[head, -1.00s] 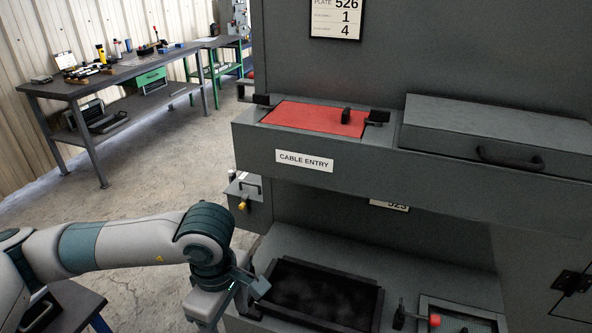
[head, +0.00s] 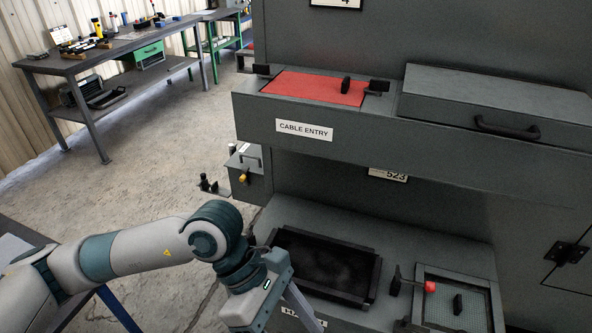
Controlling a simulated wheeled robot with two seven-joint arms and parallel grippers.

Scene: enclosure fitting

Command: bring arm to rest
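My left arm comes in from the lower left, and its wrist and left gripper (head: 262,302) hang at the bottom of the head view, in front of the left end of the lower shelf. The gripper is partly cut off by the bottom edge, and its fingertips are not clear. I cannot tell whether it is open or shut, and no held thing shows. A dark tray-like frame (head: 368,294) lies just right of the wrist on the lower shelf. My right gripper is not in view.
The grey enclosure (head: 440,225) fills the right side. Its upper ledge carries a red plate (head: 310,87) above the "CABLE ENTRY" label (head: 304,130) and a lidded box (head: 490,95). A red-tipped lever (head: 430,287) stands at the lower right. A workbench (head: 100,60) is far left. The floor between is mostly clear.

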